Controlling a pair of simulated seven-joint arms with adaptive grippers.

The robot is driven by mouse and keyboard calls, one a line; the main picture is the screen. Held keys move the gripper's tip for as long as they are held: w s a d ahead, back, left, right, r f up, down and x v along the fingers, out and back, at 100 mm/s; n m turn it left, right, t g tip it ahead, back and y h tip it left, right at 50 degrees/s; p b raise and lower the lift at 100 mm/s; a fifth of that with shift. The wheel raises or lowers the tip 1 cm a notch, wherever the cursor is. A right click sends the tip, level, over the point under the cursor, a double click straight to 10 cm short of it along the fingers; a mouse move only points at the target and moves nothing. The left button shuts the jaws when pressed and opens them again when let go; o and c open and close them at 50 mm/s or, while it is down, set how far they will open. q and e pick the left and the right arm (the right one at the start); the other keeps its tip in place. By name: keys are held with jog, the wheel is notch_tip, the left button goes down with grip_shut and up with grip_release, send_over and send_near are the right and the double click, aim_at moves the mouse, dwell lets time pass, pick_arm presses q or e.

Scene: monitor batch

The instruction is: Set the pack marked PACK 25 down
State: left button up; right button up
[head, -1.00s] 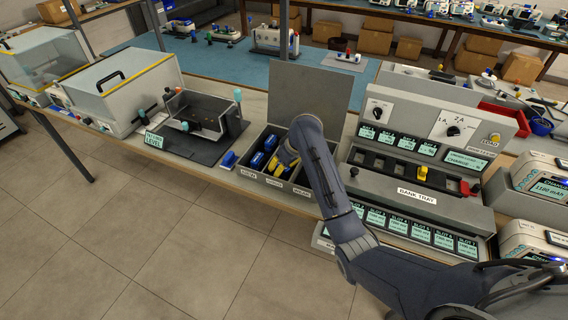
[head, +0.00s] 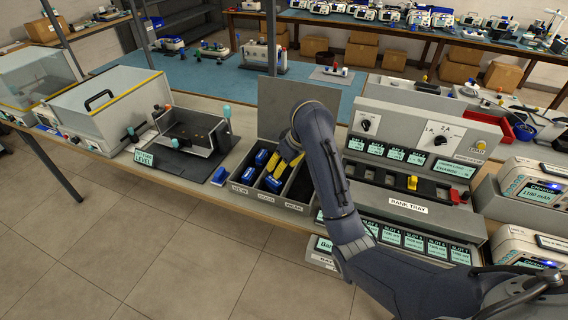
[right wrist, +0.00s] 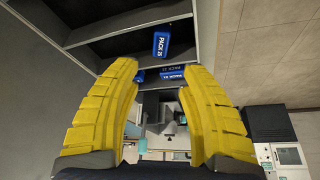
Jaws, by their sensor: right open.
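The blue pack marked PACK 25 (right wrist: 161,42) lies in a dark compartment of the divided bin in the right wrist view, beyond my fingertips and apart from them. My right gripper (right wrist: 160,78) is open, with its yellow fingers spread and nothing held between them. In the head view my right gripper (head: 284,168) is over the bin (head: 254,202), its arm hiding part of the far-right compartment. Several blue packs (head: 261,157) show in the bin there, but their labels are too small to read. My left gripper is not in view.
Another marked blue pack (right wrist: 172,73) lies close by, its number unclear. A raised grey lid (head: 298,95) stands behind the bin. The bank tray console (head: 408,207) is to the right, and a dark open fixture (head: 192,140) is to the left.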

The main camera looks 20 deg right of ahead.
jog(key=shift+s+d+r, duration=0.15)
jog(key=shift+s+r, duration=0.1)
jog(key=shift+r, duration=0.25)
dwell(1.0)
